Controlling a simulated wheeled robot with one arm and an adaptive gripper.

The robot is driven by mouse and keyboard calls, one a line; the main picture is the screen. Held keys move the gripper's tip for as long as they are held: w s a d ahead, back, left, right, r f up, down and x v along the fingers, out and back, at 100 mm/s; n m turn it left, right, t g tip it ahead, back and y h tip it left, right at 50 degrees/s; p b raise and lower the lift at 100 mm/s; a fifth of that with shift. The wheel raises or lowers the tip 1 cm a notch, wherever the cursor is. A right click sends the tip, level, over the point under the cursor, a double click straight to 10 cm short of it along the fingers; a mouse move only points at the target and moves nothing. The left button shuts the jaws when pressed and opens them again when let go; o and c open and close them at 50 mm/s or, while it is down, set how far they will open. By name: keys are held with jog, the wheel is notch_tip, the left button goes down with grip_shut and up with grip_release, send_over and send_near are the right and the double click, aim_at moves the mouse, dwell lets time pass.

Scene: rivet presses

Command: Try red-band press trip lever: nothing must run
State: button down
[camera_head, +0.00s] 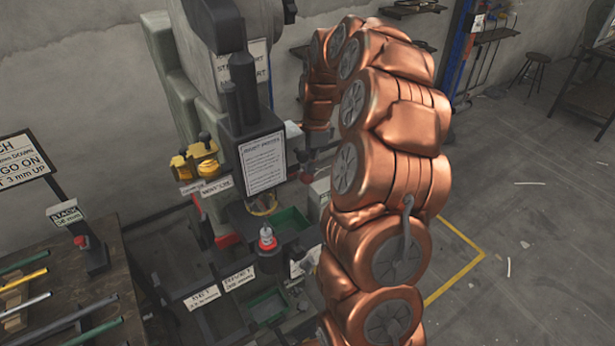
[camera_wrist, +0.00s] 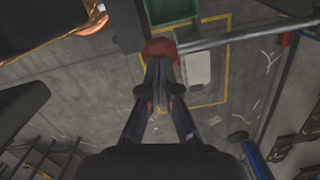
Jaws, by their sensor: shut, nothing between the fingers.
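A press (camera_head: 240,110) with a white notice plate on its front stands left of my copper arm in the head view. A red patch (camera_head: 226,241) shows low on it; I cannot tell whether this is its red band. In the wrist view a grey lever bar (camera_wrist: 250,36) runs in from the right and ends in a red knob (camera_wrist: 160,50). My gripper (camera_wrist: 161,64) is shut and empty, its fingertips right at the knob. I cannot tell whether they touch it. In the head view the fingers are small and unclear beside my arm.
Green trays (camera_head: 268,304) and labels sit below the press. Yellow parts (camera_head: 195,160) are at its left. A bench with coloured rods (camera_head: 35,276) and a sign (camera_head: 22,160) stand at the far left. Open floor (camera_head: 530,230) lies at right.

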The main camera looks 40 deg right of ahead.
aim_at(310, 180)
jog(key=shift+a+f, duration=0.1)
jog(key=shift+f, duration=0.6)
jog(key=shift+f+b, duration=1.55)
jog(key=shift+f, duration=0.6)
jog(key=d, duration=0.2)
jog(key=d+r+b, duration=0.1)
jog(key=shift+s, duration=0.35)
jog(key=shift+r, duration=0.1)
